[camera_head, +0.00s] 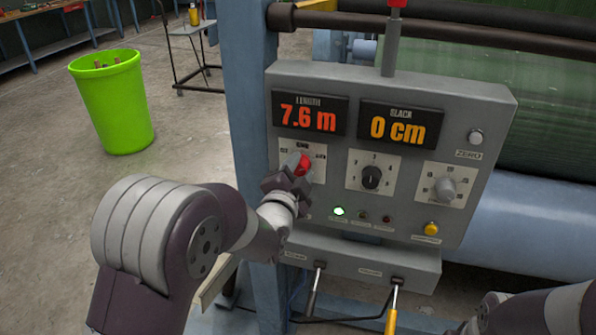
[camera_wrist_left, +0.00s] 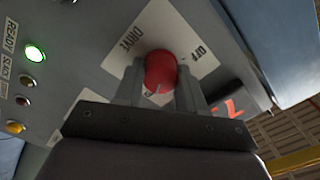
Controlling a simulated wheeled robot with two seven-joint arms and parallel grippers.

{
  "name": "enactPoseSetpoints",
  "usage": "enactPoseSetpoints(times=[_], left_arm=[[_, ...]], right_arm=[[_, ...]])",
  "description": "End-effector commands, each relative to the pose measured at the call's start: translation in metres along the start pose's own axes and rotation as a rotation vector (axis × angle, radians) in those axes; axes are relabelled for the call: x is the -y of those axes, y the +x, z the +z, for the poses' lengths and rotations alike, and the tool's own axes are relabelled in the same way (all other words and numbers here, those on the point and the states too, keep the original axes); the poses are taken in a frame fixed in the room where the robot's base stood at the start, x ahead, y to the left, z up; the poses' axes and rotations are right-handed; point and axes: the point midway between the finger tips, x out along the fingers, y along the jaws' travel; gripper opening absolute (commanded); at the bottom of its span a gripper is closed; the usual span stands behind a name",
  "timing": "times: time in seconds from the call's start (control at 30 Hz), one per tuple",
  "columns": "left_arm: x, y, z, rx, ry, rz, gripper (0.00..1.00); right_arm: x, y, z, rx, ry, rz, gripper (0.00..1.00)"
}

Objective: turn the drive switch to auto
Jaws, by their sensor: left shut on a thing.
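The drive switch is a red knob (camera_head: 302,163) on a pale label plate at the left of the grey control panel (camera_head: 440,90). My left gripper (camera_head: 290,180) is at this switch and partly covers it in the head view. In the left wrist view the red knob (camera_wrist_left: 160,72) sits between the two fingers of my left gripper (camera_wrist_left: 160,90), which are shut on it. The words DRIVE and OFF show on the plate; the knob's pointing direction is hard to tell. Part of my right arm (camera_head: 535,315) shows at the lower right; its gripper jaws are not clear.
The panel shows 7.6 m and 0 cm. A black knob (camera_head: 371,177), a grey knob (camera_head: 445,188), a yellow button (camera_head: 431,228) and a lit green lamp (camera_head: 339,211) are right of the switch. Two levers (camera_head: 392,308) hang below. A green bin (camera_head: 112,100) stands at left.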

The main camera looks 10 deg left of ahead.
Motion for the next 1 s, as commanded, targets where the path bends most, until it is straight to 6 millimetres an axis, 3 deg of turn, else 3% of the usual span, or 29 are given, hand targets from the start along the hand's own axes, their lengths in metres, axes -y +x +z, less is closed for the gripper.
enactPoseSetpoints(times=[0.23,0.27,0.33,0.73,0.87,1.0], left_arm=[[0.001,0.000,-0.001,-0.002,0.002,-0.001,0.09],[0.001,0.000,-0.001,-0.002,0.002,-0.001,0.43],[0.000,0.000,-0.001,-0.002,0.001,-0.001,0.65],[0.000,-0.009,0.000,-0.001,0.000,0.000,0.65],[0.000,-0.034,0.000,-0.002,0.000,-0.001,0.65],[0.000,-0.073,0.000,-0.003,0.000,-0.001,0.65]], right_arm=[[0.000,0.000,0.000,0.000,0.000,0.000,0.00],[0.000,0.000,0.000,0.000,0.000,0.000,0.00],[0.000,0.000,0.000,0.000,0.000,0.000,0.00],[0.000,0.001,0.000,0.000,0.000,0.000,0.00],[0.000,0.004,0.001,0.000,0.000,0.000,0.00],[0.000,0.007,0.001,0.000,0.000,0.000,0.00]])
